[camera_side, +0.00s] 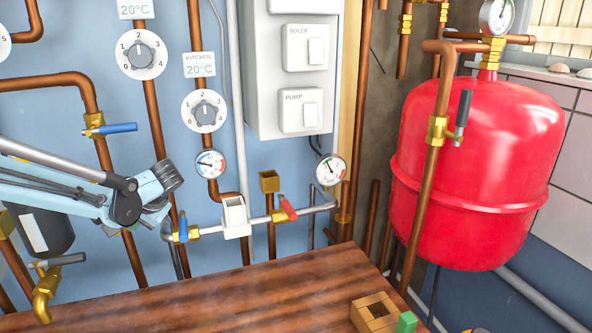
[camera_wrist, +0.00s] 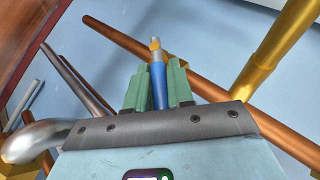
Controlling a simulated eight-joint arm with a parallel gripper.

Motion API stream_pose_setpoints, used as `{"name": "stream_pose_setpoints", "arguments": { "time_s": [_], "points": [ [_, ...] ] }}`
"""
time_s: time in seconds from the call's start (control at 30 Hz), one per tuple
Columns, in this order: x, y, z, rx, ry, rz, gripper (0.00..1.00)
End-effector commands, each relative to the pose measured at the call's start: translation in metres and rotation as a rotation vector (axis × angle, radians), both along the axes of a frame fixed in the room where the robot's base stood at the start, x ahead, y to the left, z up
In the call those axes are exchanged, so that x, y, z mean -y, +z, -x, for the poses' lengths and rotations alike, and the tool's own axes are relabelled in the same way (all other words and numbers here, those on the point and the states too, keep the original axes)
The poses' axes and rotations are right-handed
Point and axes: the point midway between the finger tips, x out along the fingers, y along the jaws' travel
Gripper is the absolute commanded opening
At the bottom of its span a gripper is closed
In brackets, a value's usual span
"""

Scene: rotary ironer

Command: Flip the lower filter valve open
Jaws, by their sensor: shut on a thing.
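A white block-shaped fitting (camera_side: 234,217), which looks like the filter, sits in the low pipe run in the side view. A brass valve with a blue handle (camera_side: 183,228) is on its left, and a valve with a red handle (camera_side: 288,208) is on its right. The blue one is lower in the picture. In the wrist view my gripper (camera_wrist: 156,82) is shut on the blue handle (camera_wrist: 158,88), with a green finger on each side. The handle's far end meets a brass and silver stem. In the side view my gripper is at the left of the blue-handled valve.
A wooden worktop (camera_side: 190,300) lies below the pipes. Another blue-handled valve (camera_side: 115,128) is higher at the left, and a grey-handled one (camera_side: 62,260) is lower left. Vertical copper pipes run close behind my arm. A red tank (camera_side: 475,170) stands at the right.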

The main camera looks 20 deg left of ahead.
Motion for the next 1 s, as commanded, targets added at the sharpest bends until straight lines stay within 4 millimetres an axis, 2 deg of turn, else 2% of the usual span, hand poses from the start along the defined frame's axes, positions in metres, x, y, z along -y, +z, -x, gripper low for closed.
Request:
{"name": "stream_pose_setpoints", "arguments": {
  "time_s": [0.37, 1.0],
  "points": [
    [-0.001, 0.002, 0.002, 0.040, 0.000, 0.041, 0.00],
    [-0.013, 0.011, 0.014, 0.365, 0.002, 0.363, 0.00]
  ]
}}
